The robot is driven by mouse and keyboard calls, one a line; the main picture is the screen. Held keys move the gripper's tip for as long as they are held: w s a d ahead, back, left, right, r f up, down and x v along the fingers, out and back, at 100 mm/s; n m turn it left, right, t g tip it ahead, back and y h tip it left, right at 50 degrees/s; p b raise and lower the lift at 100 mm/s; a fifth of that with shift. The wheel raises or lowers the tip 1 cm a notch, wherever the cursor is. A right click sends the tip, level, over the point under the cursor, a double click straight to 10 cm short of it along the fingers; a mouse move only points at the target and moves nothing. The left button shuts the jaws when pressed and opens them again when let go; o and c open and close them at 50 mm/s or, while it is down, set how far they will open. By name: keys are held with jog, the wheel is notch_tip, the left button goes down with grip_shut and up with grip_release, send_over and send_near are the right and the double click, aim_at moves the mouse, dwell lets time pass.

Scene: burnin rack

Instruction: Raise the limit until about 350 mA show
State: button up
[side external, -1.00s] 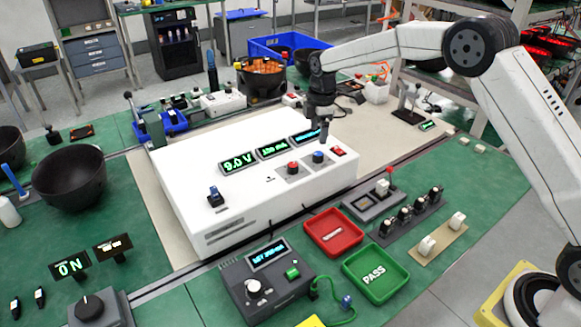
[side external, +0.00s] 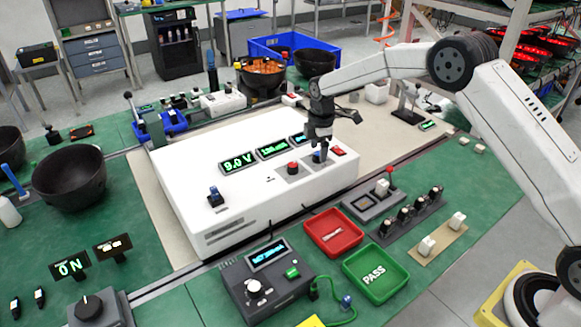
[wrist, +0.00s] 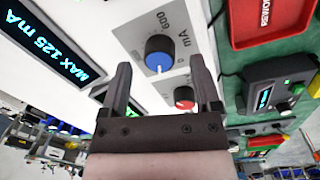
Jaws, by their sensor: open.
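The white power supply (side external: 215,190) lies on the bench with several displays on its top. Its voltage display (side external: 237,163) reads 9.0 V; the middle display (side external: 273,149) is too small to read surely. In the wrist view the limit display (wrist: 45,45) reads MAX 125 mA. The blue knob (wrist: 160,54) sits by a scale marked 600 and mA; in the side view it is partly hidden (side external: 318,157) under my gripper (side external: 319,142). In the wrist view my gripper (wrist: 160,65) is open, its fingers either side of the blue knob, apparently not touching it.
A red knob (side external: 292,168) is close beside the blue one, and a red switch (side external: 338,150) lies on the other side. A red tray (side external: 333,247) and a green PASS tray (side external: 375,291) stand in front. A small dark meter box (side external: 268,290) is at the front.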

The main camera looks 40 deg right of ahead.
jog(key=shift+f, duration=0.75)
jog(key=shift+c, duration=0.2)
grip_shut()
